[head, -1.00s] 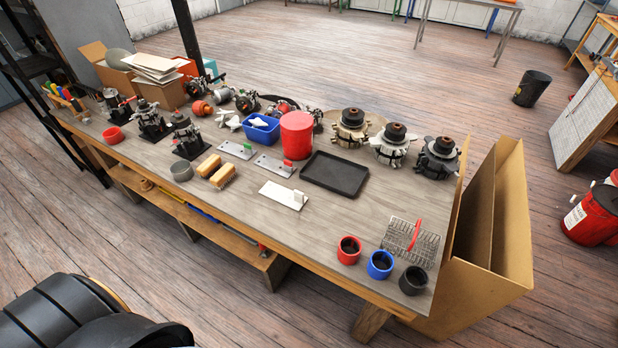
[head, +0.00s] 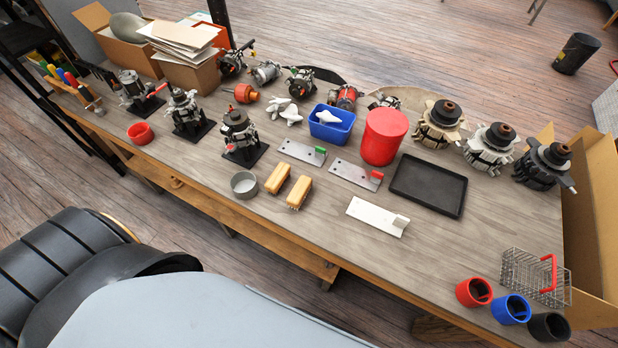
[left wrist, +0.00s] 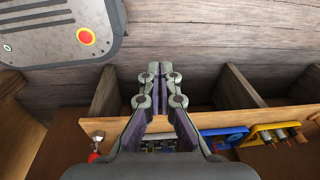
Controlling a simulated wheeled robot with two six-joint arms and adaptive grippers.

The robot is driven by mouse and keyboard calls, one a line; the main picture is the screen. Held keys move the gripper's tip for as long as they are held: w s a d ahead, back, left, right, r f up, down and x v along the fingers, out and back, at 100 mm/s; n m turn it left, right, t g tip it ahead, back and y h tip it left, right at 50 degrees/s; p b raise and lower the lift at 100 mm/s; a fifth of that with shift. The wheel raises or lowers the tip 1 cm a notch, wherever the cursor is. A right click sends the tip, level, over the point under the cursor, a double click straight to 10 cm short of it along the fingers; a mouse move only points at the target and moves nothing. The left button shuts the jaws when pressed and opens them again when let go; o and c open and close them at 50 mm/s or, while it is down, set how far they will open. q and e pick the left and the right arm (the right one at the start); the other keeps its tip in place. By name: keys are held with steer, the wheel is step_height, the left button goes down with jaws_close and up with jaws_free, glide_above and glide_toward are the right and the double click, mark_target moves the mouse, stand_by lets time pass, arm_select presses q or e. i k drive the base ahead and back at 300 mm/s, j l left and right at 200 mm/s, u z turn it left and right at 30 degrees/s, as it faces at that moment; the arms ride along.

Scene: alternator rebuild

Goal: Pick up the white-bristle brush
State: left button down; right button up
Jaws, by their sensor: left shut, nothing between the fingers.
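Two wooden-backed brushes lie side by side on the workbench in the head view, the left brush (head: 277,178) and the right brush (head: 299,191). Pale bristles show at the near end of the right one. The left one's bristles are mostly hidden beneath its block, so their colour is unclear. My left gripper (left wrist: 157,75) shows in the left wrist view, shut and empty, in front of wooden shelf compartments. No brush is in that view. Neither gripper shows in the head view.
A grey round cup (head: 244,184) stands just left of the brushes. Metal plates (head: 345,173), a white plate (head: 372,217) and a black tray (head: 428,186) lie to the right. A black alternator stand (head: 241,153) is behind. The bench front (head: 330,240) near the brushes is clear.

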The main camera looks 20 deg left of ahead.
mark_target(295, 199)
steer(key=i+u, duration=0.1)
steer(key=u, duration=0.75)
